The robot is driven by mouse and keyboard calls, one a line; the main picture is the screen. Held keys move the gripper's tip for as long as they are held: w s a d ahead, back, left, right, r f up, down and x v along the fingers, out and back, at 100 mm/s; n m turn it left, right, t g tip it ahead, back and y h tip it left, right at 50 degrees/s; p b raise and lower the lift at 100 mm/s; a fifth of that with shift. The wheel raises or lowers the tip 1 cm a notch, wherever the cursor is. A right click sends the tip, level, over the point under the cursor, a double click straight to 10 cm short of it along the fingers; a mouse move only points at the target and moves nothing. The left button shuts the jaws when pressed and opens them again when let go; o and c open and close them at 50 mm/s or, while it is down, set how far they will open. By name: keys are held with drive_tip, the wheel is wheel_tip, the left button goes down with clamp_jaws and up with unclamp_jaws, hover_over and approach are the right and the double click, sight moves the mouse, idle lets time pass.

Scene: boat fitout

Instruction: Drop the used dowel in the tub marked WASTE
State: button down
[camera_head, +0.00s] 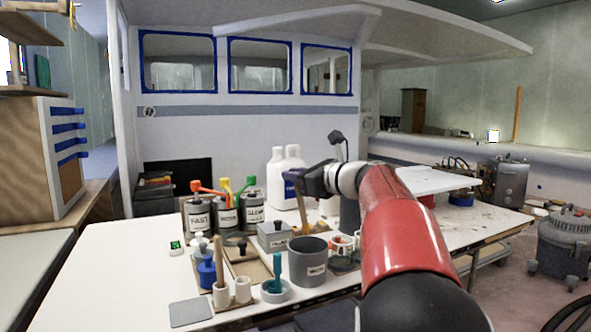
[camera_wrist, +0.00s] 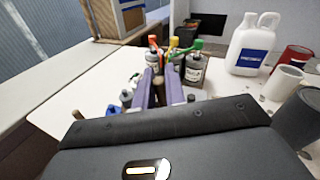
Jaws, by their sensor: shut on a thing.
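My gripper (camera_head: 294,175) is shut on a wooden dowel (camera_head: 302,212), which hangs roughly upright below the fingers. In the wrist view the dowel (camera_wrist: 159,92) shows between the two purple fingers of my gripper (camera_wrist: 160,86). A grey open tub (camera_head: 308,262) stands near the table's front edge, below the dowel and nearer the camera; its small label is too small to read. The dowel appears above and behind its rim, apart from it. A darker grey container (camera_head: 349,212) is partly hidden behind my arm.
Labelled cans with coloured spouts (camera_head: 227,210) and white jugs (camera_head: 285,180) stand behind. The table's left part (camera_head: 120,265) is clear.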

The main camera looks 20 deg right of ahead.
sight(302, 200)
drive_tip(key=shift+f+b, duration=0.45)
drive_tip(key=shift+f, duration=0.5)
drive_tip(key=shift+d+f+b, duration=0.25)
drive_tip(key=shift+f+b, duration=0.45)
drive_tip(key=shift+f, duration=0.35)
drive_tip(key=shift+d+f+b, duration=0.2)
drive_tip(key=shift+f+b, duration=0.45)
drive_tip(key=shift+f, duration=0.4)
drive_tip(key=c, duration=1.4)
unclamp_jaws()
drive_tip(key=shift+o, duration=0.2)
drive_tip(key=v, duration=0.7)
drive_tip(key=shift+s+d, duration=0.2)
drive_tip(key=shift+s, duration=0.15)
